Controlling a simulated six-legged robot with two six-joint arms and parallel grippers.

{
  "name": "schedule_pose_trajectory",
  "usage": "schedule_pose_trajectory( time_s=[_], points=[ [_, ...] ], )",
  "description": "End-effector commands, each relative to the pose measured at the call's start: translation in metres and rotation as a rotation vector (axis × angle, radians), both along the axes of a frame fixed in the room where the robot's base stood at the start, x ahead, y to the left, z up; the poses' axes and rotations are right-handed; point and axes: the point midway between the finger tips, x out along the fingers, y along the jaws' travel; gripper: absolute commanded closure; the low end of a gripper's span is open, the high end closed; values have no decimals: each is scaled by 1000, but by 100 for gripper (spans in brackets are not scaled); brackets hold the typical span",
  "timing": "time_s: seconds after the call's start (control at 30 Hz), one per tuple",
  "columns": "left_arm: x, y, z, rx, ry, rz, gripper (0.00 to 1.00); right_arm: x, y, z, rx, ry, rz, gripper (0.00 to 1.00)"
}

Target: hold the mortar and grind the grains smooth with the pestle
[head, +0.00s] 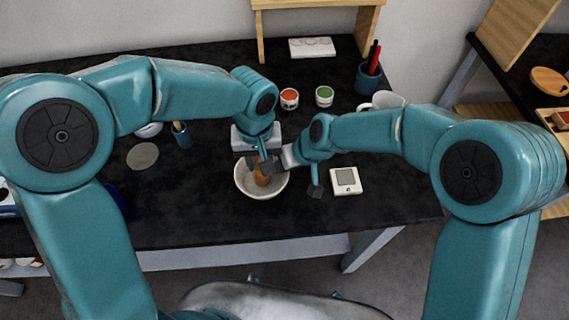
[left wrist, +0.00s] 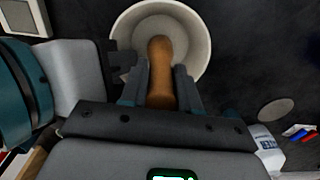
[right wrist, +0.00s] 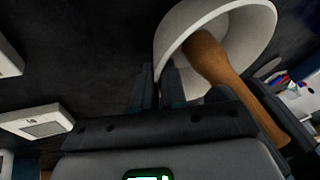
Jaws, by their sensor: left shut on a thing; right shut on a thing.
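The mortar (head: 241,186), a pale round bowl, stands on the black table; it also shows in the left wrist view (left wrist: 202,42) and right wrist view (right wrist: 262,25). The brown wooden pestle (head: 262,179) stands in it, its lower end inside the bowl. My left gripper (left wrist: 160,78) is shut on the pestle's shaft, above the bowl. My right gripper (right wrist: 160,76) is shut on the mortar's rim, on the right side in the head view. The bowl's inside looks pale; single grains cannot be made out, and the pestle partly hides the bottom.
A small white device (head: 346,181) lies right of the mortar. A red-topped tub (head: 289,99) and a green-topped tub (head: 324,96) stand behind. A white mug (head: 388,99) and a pen cup (head: 367,80) stand back right. A grey disc (head: 142,156) lies left.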

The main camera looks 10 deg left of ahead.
Motion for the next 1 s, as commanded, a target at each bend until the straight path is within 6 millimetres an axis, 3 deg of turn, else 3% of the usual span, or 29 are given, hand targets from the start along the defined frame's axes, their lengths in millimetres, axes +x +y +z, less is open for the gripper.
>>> schedule_pose_trajectory(
  time_s=[0.2,0.67,1.0],
  points=[
    [9,2,-1,-6,-11,6,100,-6,4,1,-4,1,21,100],
    [-12,6,2,-3,-10,6,100,-4,3,1,-3,0,17,100],
    [-6,-1,1,-2,-8,5,100,-4,2,1,-3,1,13,100]
  ],
)
